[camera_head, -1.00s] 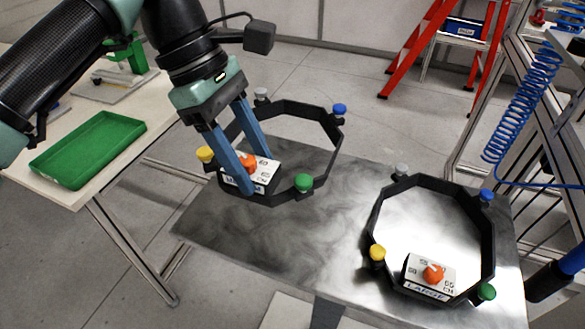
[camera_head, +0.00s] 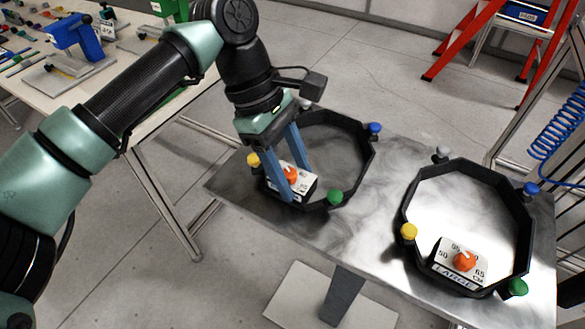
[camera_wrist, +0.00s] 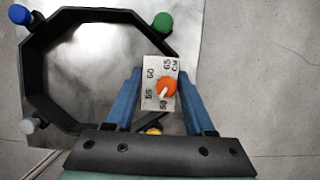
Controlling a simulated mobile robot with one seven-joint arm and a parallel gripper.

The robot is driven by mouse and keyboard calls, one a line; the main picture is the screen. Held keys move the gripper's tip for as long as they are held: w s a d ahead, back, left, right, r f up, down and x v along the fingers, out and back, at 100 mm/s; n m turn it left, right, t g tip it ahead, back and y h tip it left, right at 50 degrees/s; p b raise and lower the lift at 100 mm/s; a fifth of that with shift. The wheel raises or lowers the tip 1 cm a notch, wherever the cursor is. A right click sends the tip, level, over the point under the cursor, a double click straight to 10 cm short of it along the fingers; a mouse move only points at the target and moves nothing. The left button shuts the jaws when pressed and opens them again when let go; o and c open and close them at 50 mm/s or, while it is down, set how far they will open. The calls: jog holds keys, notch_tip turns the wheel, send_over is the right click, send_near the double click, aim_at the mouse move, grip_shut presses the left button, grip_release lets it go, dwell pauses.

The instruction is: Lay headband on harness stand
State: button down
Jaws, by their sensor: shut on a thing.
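A black eight-sided headband (camera_head: 364,163) with blue, green, yellow and grey knobs is at the left part of the metal table (camera_head: 370,215). My gripper (camera_head: 298,187) is shut on its white size box with an orange dial. The wrist view shows the box (camera_wrist: 151,101) between the blue fingers and the headband ring (camera_wrist: 35,72) to the left. I cannot tell whether the headband touches the table. A blue stand (camera_head: 72,33) and a partly hidden green stand (camera_head: 172,8) are on the bench at the upper left. I cannot tell which is the harness stand.
A second headband (camera_head: 409,205), marked LARGE, lies on the table's right part. The pale bench (camera_head: 150,118) at the left holds several small coloured parts (camera_head: 30,22). A red ladder (camera_head: 480,40) and blue coiled hose (camera_head: 562,125) are at the right.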

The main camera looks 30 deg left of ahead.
jog(key=shift+f, duration=0.1)
jog(key=shift+c, duration=1.3)
grip_release()
jog(key=v, duration=1.2)
jog(key=shift+p, duration=0.45)
